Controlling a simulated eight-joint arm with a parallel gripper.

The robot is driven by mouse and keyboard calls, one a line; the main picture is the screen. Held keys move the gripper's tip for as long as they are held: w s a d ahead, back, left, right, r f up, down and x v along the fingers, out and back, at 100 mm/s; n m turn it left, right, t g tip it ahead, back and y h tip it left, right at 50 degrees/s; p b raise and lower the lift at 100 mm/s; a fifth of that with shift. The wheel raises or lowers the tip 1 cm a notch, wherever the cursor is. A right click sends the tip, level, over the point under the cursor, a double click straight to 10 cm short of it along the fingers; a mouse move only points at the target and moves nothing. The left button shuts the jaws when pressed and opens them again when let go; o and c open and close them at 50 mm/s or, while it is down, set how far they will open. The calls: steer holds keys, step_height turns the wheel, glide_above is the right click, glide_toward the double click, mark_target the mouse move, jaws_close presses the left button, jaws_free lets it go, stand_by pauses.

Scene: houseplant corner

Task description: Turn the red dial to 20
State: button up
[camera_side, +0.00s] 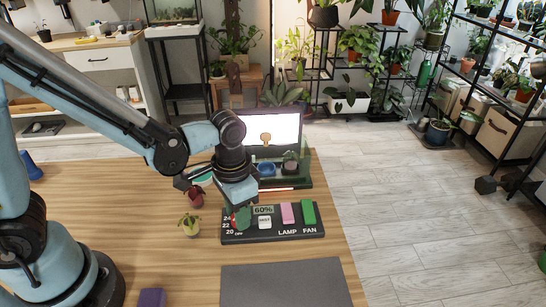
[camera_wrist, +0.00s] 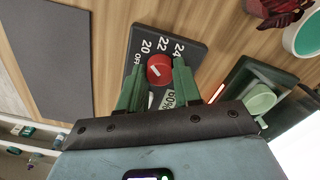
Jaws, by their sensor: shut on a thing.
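The red dial (camera_wrist: 160,69) sits on a dark control panel (camera_side: 231,239) with the numbers 20, 22 and 24 and an OFF mark beside it. A white line crosses the dial's face, but which number it points to is hard to tell. My gripper (camera_wrist: 157,72) has its two green fingers on either side of the dial and is shut on it. In the side view, my gripper (camera_side: 238,212) comes down over the panel's left end and hides part of the dial. The panel's display (camera_side: 263,210) reads 60%.
A white button (camera_side: 265,223), a pink LAMP switch (camera_side: 288,213) and a green FAN switch (camera_side: 308,213) stand right of the dial. A small potted plant (camera_side: 190,225) is left of the panel. A grey mat (camera_side: 285,285) lies in front. A dark stand with a bright screen (camera_side: 280,128) is behind.

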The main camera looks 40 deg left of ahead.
stand_by(0.3)
steer(key=o, duration=1)
steer(key=shift+o, duration=0.2)
step_height(320, 180, up, 12)
steer(key=s+a+n+t, duration=0.1)
steer(key=a+n+t, duration=0.2)
steer(key=a+t, duration=0.4)
steer(key=shift+s+a+f+n, duration=0.2)
steer(key=shift+a+n, duration=0.1)
steer(key=shift+a, duration=0.95)
